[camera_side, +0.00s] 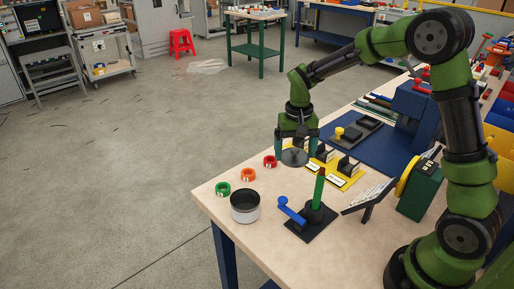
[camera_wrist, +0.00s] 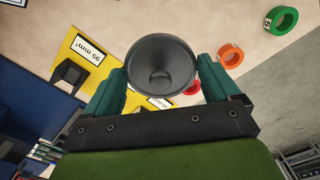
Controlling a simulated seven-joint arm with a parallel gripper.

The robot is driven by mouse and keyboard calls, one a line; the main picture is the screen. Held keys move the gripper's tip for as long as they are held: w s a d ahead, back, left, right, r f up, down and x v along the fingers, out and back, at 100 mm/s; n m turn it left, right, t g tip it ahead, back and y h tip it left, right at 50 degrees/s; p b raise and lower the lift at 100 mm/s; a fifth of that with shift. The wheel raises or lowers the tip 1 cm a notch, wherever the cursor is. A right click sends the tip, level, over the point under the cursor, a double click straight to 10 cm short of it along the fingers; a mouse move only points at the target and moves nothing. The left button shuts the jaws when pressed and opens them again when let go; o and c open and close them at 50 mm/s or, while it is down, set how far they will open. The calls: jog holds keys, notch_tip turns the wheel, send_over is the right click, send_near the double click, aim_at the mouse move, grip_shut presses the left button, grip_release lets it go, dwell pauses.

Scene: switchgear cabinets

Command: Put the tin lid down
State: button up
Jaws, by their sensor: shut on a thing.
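The tin lid is a round dark grey disc (camera_side: 294,157) held by my gripper (camera_side: 295,148) above the workbench. In the wrist view the lid (camera_wrist: 161,70) sits between the two green fingers of my gripper (camera_wrist: 162,76), with a small knob or dip at its centre. The gripper is shut on it. The tin (camera_side: 245,207) is a round silver can with a dark open top. It stands on the bench near the front left edge, to the left of and nearer than the lid. The tin is not visible in the wrist view.
Green (camera_side: 222,189), orange (camera_side: 248,175) and red (camera_side: 270,162) rings lie near the bench's left edge. A yellow plate with black blocks (camera_side: 340,172) is right of the gripper. A black stand with a green rod and blue lever (camera_side: 312,213) stands right of the tin. Bare bench lies between.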

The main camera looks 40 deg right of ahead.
aim_at(292, 185)
notch_tip(292, 185, down, 10)
jog(key=shift+r, duration=0.25)
jog(key=shift+f, duration=0.1)
jog(key=o, duration=0.7)
jog(key=shift+o, duration=0.2)
notch_tip(292, 185, up, 12)
jog(key=shift+r, duration=0.1)
jog(key=s+a+r+n+t+y, duration=0.1)
jog(key=s+a+r+t, duration=0.2)
jog(key=s+r, duration=0.3)
jog(key=s+a+r+n+t+y, duration=0.1)
jog(key=s+a+r+t, duration=0.3)
jog(key=s, duration=0.8)
jog(key=shift+s+r+n, duration=0.15)
jog(key=shift+r+n, duration=0.25)
jog(key=shift+r, duration=0.55)
jog(key=shift+a, duration=0.1)
